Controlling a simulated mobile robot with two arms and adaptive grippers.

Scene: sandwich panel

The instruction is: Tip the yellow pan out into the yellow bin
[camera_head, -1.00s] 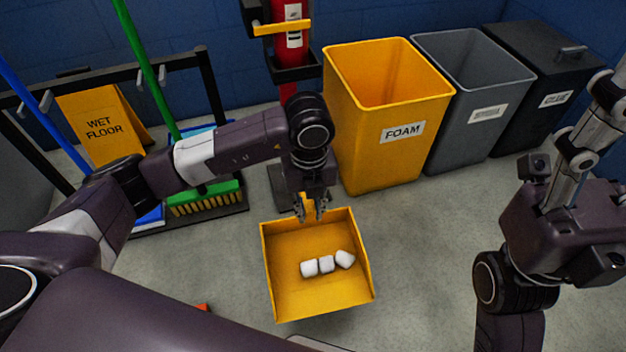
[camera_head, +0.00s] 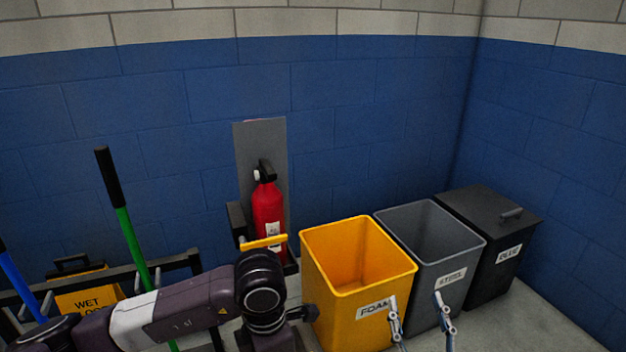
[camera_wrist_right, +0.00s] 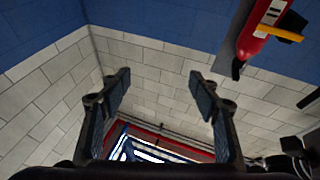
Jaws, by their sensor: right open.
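The yellow bin (camera_head: 340,275), labelled FOAM, stands open-topped near the middle of the head view. I see its upper inner walls but not its floor. My right gripper (camera_head: 416,297) points up in front of the yellow and grey bins, its two fingers wide apart with nothing between them. In the right wrist view the same gripper (camera_wrist_right: 158,80) is open and empty. My left arm reaches in from the left, its wrist just left of the yellow bin; its gripper fingers do not show. The yellow pan is in neither current view.
A grey bin (camera_head: 425,235) and a black lidded bin (camera_head: 495,240) stand right of the yellow one. A wet floor sign (camera_head: 88,302) and green-handled broom (camera_head: 131,245) are at left.

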